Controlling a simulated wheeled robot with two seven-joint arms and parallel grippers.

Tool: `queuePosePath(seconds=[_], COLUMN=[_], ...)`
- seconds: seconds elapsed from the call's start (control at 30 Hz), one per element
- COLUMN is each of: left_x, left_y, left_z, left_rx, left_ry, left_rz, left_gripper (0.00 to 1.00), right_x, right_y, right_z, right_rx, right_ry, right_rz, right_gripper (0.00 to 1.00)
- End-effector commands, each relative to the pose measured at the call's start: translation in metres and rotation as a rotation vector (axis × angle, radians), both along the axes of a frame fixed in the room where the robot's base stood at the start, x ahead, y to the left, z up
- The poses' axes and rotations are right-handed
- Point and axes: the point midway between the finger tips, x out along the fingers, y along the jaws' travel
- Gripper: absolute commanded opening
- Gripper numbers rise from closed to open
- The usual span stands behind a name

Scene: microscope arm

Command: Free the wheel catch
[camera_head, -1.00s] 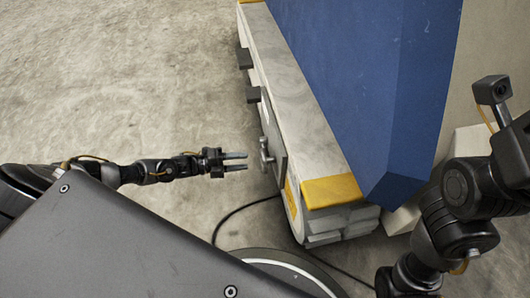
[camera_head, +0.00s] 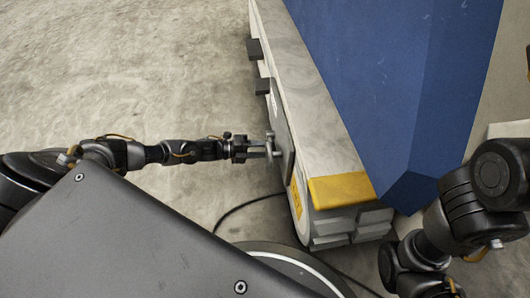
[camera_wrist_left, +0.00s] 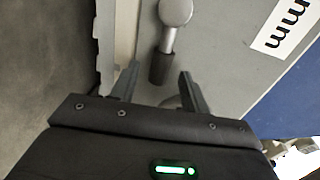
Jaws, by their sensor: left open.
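The wheel catch shows in the left wrist view as a grey lever (camera_wrist_left: 170,38) with a round hub at the top and a dark grip (camera_wrist_left: 161,69) at its lower end. It is mounted on a grey plate on the side of the pale base. In the head view the catch (camera_head: 271,144) is partly hidden by my left gripper (camera_head: 266,152). My left gripper (camera_wrist_left: 159,72) is open, its fingers on either side of the dark grip's end. I cannot tell whether they touch it. My right gripper is out of view; only part of that arm shows.
The pale base (camera_head: 310,95) has a yellow corner (camera_head: 341,190) and carries a large blue body (camera_head: 390,80). Two dark blocks (camera_head: 262,86) stick out of its side farther up. A black cable (camera_head: 238,208) lies on the floor. The floor to the left is clear.

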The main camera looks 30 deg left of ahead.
Motion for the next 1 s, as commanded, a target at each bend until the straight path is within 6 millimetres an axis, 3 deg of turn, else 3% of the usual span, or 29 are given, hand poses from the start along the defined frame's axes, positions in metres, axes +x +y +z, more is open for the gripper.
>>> queuePosePath(seconds=[0.47, 0.8, 1.0], left_x=[0.0079, 0.0079, 0.0077], left_y=[-0.0107, -0.0103, -0.0099], left_z=[-0.0022, -0.0022, -0.0023], left_rx=[0.001, 0.001, 0.002], left_ry=[0.001, -0.001, 0.0], left_rz=[0.0, 0.0, 0.001], left_gripper=[0.45, 0.0, 0.0], right_x=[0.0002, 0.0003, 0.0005], right_y=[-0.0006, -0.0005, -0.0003], right_z=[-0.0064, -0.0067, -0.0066], right_rx=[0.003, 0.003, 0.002], right_ry=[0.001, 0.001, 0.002], right_rz=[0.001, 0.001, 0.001], right_gripper=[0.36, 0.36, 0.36])
